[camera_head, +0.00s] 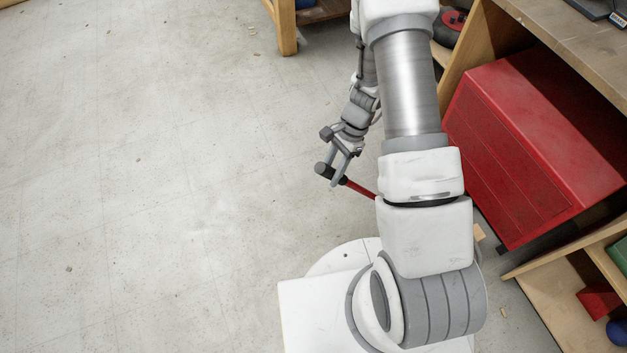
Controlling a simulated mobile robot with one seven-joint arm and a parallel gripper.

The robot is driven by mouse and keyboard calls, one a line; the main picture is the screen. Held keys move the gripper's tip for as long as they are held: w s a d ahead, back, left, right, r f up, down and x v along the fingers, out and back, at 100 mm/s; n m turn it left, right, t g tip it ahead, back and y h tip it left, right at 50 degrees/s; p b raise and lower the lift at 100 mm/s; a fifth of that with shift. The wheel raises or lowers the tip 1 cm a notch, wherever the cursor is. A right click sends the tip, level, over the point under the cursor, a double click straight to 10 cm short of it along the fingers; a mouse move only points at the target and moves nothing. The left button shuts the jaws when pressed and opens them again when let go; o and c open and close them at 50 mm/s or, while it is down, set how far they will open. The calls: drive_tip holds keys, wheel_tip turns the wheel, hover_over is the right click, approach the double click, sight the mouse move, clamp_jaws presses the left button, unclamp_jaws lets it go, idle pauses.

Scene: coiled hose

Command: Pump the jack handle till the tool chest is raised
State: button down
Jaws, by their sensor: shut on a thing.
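The red tool chest (520,150) is at the right, under the workbench, and sits tilted in the picture. The jack handle (359,188) is a red bar with a black grip at its end. My gripper (340,180) is shut on the handle near its black grip, left of my arm. The handle runs down and right from the gripper and passes behind my arm. The jack itself is hidden, so I cannot tell where it meets the chest. A dark gap shows below the chest's lower right edge.
The wooden workbench (570,38) stands over the chest. A low wooden shelf (550,300) with a red block (599,300) and a blue ball (618,331) is at the lower right. A wooden leg (287,28) stands at the top. The concrete floor (150,180) at left is clear.

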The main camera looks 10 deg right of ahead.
drive_tip(key=shift+w+d+r, duration=0.1)
drive_tip(key=shift+d+r, duration=0.2)
drive_tip(key=shift+d, duration=0.3)
drive_tip(key=shift+w+d+r, duration=0.1)
drive_tip(key=shift+d+r, duration=0.2)
drive_tip(key=shift+d, duration=0.25)
drive_tip(key=c, duration=0.5)
unclamp_jaws()
drive_tip(key=shift+a, duration=0.1)
drive_tip(key=shift+w+r+p, duration=0.15)
drive_tip(key=shift+r+p, duration=0.15)
drive_tip(key=shift+r, duration=0.15)
drive_tip(key=p+v, duration=0.3)
drive_tip(key=v, duration=1.3)
drive_tip(key=shift+d, duration=0.4)
drive_tip(key=shift+r, duration=0.1)
